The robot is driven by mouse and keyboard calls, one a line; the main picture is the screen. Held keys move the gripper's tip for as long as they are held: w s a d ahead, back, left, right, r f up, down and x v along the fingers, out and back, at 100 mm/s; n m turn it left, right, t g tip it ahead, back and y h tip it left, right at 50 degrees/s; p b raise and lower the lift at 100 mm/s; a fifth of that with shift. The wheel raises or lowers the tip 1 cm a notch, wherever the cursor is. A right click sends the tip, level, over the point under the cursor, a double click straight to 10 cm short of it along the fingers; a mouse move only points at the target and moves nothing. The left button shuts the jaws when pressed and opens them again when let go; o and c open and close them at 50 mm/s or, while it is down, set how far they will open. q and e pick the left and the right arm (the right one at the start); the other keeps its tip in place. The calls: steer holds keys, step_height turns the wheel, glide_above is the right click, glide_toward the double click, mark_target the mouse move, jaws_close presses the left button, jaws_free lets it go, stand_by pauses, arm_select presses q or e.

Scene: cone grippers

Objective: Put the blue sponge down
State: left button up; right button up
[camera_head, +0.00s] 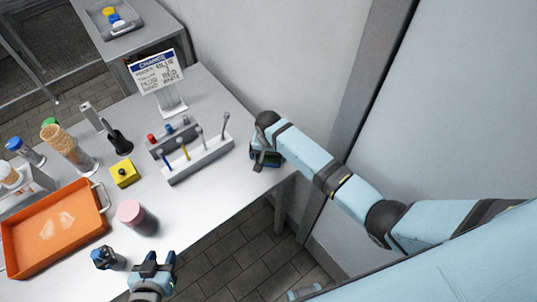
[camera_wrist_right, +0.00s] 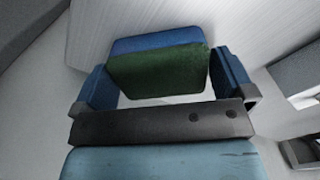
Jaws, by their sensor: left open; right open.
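The blue sponge (camera_wrist_right: 158,66), blue with a dark green layer, lies between the fingers of my right gripper (camera_wrist_right: 165,88) in the right wrist view. Those fingers are open, with a narrow gap showing on each side of the sponge. In the head view my right gripper (camera_head: 265,160) is low at the right end of the white table (camera_head: 215,185) and mostly hides the sponge. The sponge appears to be on the tabletop, though its contact underneath is hidden. My left gripper (camera_head: 152,262) is open and empty at the table's front edge.
A grey rack with upright tools (camera_head: 198,160) stands just left of my right gripper. The table's right edge is close to the right gripper.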

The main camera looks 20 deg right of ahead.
step_height(320, 180, up, 12)
steer(key=s+f, duration=0.1)
steer(key=f, duration=0.1)
steer(key=s+f+n+t, duration=0.1)
steer(key=s+f, duration=0.1)
steer(key=s+f+t+y, duration=0.1)
steer(key=s+f, duration=0.1)
steer(key=shift+a+f+n, duration=0.1)
steer(key=shift+n, duration=0.2)
steer(key=s+d+n+t+y, duration=0.1)
steer(key=s+n+t, duration=0.2)
steer(key=s, duration=0.7)
steer(key=s+d+n+t+y, duration=0.1)
steer(key=s+d+n+t, duration=0.1)
steer(key=s+t, duration=0.4)
steer(key=s+n, duration=0.1)
steer(key=s, duration=0.2)
steer(key=shift+s+d, duration=0.3)
steer(key=shift+s, duration=0.05)
